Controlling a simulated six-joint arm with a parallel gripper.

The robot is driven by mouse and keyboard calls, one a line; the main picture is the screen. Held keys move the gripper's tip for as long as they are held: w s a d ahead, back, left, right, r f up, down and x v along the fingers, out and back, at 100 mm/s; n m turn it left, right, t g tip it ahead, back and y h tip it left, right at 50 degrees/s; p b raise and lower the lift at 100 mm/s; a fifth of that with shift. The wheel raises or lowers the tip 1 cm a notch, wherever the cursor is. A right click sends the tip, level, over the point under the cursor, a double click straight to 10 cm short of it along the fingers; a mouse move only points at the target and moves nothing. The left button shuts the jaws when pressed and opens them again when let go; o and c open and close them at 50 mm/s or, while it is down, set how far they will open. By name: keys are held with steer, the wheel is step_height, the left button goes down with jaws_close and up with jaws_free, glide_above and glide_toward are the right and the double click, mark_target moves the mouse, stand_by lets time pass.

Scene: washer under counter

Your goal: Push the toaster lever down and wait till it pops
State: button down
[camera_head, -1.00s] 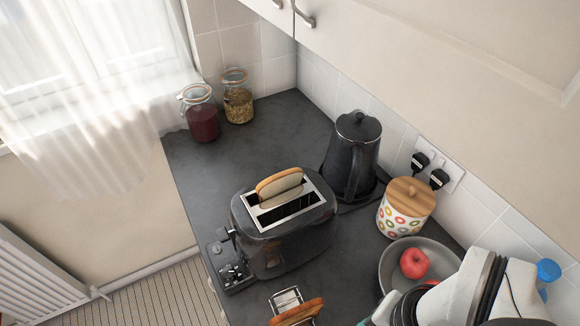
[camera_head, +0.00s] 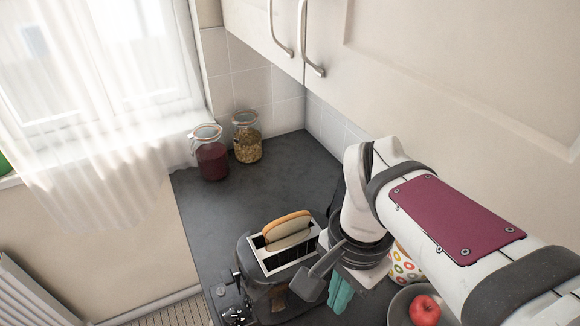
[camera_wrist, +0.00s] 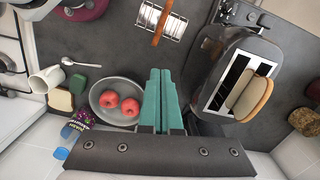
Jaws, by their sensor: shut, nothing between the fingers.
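The black toaster (camera_head: 262,270) stands on the dark counter, partly hidden by my arm's end in the head view. It also shows in the wrist view (camera_wrist: 236,50). Bread (camera_head: 288,230) sticks up from its far slot; the near slot looks empty. The lever and control end (camera_head: 232,300) faces left in the head view and is at the top in the wrist view; the lever's exact height is unclear. My gripper (camera_wrist: 160,72), with teal fingers, is shut and empty.
A patterned jar (camera_head: 405,268) and a grey bowl with red apples (camera_wrist: 104,108) are close to my arm. Two glass jars (camera_head: 211,160) stand at the back. A metal rack with toast (camera_wrist: 160,22) lies near the toaster.

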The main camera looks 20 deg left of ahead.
steer(key=w+a+m+h, duration=0.1)
steer(key=w+a, duration=0.3)
steer(key=a, duration=0.9)
steer(key=m+t, duration=0.1)
glide_toward(225, 277)
steer(key=shift+s+a+r, duration=0.15)
steer(key=shift+r, duration=0.1)
steer(key=f, duration=0.6)
steer(key=shift+w+d+f, duration=0.25)
steer(key=shift+d+f, duration=0.05)
steer(key=shift+f, duration=0.2)
